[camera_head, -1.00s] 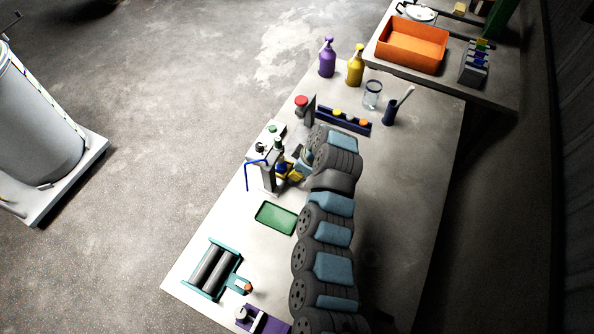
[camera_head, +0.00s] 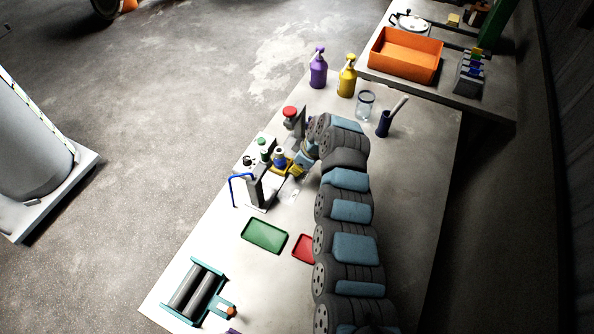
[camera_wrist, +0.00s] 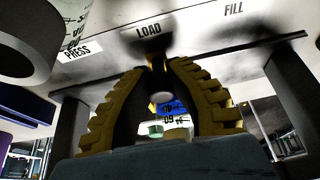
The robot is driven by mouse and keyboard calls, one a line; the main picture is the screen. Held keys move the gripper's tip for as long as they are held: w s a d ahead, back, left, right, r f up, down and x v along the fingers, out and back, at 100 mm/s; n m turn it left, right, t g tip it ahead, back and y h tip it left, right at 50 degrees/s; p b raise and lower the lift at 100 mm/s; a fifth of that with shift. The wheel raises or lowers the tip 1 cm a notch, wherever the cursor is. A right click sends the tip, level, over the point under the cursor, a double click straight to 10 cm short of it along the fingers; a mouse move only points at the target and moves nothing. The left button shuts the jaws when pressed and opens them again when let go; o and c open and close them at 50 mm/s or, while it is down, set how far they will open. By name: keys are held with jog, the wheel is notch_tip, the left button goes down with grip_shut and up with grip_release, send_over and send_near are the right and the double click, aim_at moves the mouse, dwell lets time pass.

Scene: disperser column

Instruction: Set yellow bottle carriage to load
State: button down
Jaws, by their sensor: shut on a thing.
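The yellow bottle carriage (camera_head: 280,169) is at the dispenser column (camera_head: 259,188), largely covered by my gripper. A small bottle with a blue band (camera_head: 280,157) stands upright at it. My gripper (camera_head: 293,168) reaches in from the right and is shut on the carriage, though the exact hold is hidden. In the wrist view the yellow ribbed fingers (camera_wrist: 158,66) close together just below the LOAD label (camera_wrist: 148,30). The PRESS label (camera_wrist: 77,51) is to the left and the FILL label (camera_wrist: 233,9) to the right. A blue marked band (camera_wrist: 172,109) shows between the fingers.
The red-topped press (camera_head: 290,113) stands close behind the carriage. A green-capped bottle (camera_head: 264,150) is to the left. A green tray (camera_head: 264,236) and a red tray (camera_head: 303,248) lie in front. A purple spray bottle (camera_head: 318,70) and glass jar (camera_head: 365,104) stand farther back.

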jog(key=shift+a+f, duration=0.1)
jog(key=c, duration=1)
grip_release()
jog(key=shift+s+a, duration=0.1)
jog(key=shift+o, duration=0.2)
jog(key=shift+v, duration=1.15)
jog(key=v, duration=1)
